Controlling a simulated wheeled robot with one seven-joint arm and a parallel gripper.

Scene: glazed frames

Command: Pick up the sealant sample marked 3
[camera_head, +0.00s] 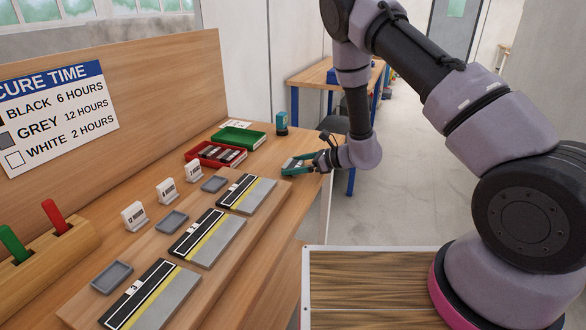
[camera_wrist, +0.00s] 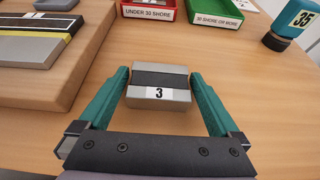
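The sealant sample marked 3 (camera_wrist: 160,97) is a small grey block with a dark strip across its top and a white label "3" on the side facing me. In the wrist view it lies between the teal fingertips of my gripper (camera_wrist: 160,78), one on each side, with narrow gaps showing beside it. My gripper is open around it, low over the wooden table. In the head view my gripper (camera_head: 298,163) is at the table's right edge, and the sample is too small there to make out clearly.
A red tray (camera_wrist: 148,13) labelled "UNDER 30 SHORE" and a green tray (camera_wrist: 214,19) labelled "30 SHORE OR MORE" stand beyond the sample. A raised board (camera_wrist: 40,92) with joint panels is at left.

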